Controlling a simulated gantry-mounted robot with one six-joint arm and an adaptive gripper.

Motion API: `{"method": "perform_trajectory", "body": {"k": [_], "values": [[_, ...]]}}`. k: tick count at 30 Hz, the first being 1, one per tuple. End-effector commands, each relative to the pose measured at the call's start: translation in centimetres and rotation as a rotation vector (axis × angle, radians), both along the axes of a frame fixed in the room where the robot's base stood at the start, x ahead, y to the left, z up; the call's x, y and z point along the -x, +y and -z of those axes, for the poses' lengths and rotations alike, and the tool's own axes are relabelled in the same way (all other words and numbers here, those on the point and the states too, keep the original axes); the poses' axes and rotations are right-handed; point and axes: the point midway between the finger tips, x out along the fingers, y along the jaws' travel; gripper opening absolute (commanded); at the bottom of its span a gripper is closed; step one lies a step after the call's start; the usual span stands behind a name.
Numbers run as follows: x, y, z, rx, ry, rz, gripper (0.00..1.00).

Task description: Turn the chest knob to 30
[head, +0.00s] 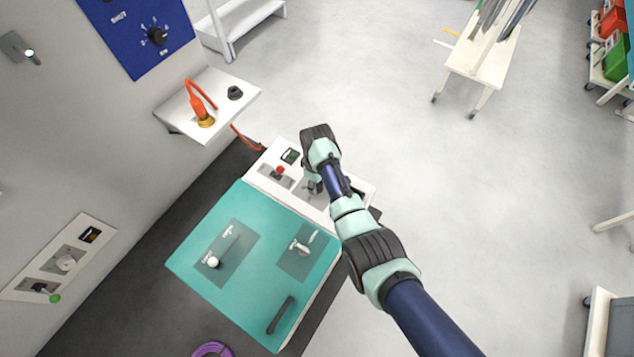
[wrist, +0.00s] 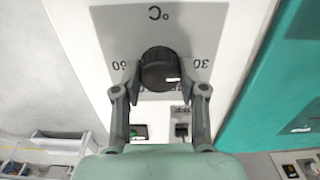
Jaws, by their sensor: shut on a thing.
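The dark round knob (wrist: 160,69) sits on a grey dial plate (wrist: 122,22) marked °C, upside down in the wrist view. The number 30 (wrist: 203,63) is right of the knob and 60 (wrist: 121,64) is left. A small white mark on the knob's face is low and right of its middle. My gripper (wrist: 161,76) is shut on the knob, one finger on each side. In the head view my gripper (head: 313,186) is over the chest's white panel (head: 268,160), and the arm hides the knob there.
The teal chest lid (head: 250,285) has a dark handle (head: 280,315) and two recessed fittings. Open floor lies right.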

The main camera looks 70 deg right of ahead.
Motion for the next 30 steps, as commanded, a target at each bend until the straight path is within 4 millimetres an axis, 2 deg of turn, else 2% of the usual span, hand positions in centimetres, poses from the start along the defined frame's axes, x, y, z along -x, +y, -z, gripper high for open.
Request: {"method": "perform_trajectory", "body": {"k": [1,5,13,17,20,27,30], "values": [[-0.1,0.0,-0.1,0.001,-0.001,-0.001,0.45],[-0.1,0.0,-0.1,0.001,-0.001,-0.001,0.67],[0.0,0.0,0.0,0.000,0.000,0.000,0.67],[-0.1,-0.1,-0.9,0.002,-0.002,0.000,0.67],[-0.1,-0.1,-2.8,0.004,-0.003,0.000,0.67],[-0.1,-0.1,-8.9,0.004,-0.003,0.000,0.67],[-0.1,-0.1,-10.6,0.002,-0.003,0.000,0.67]]}}
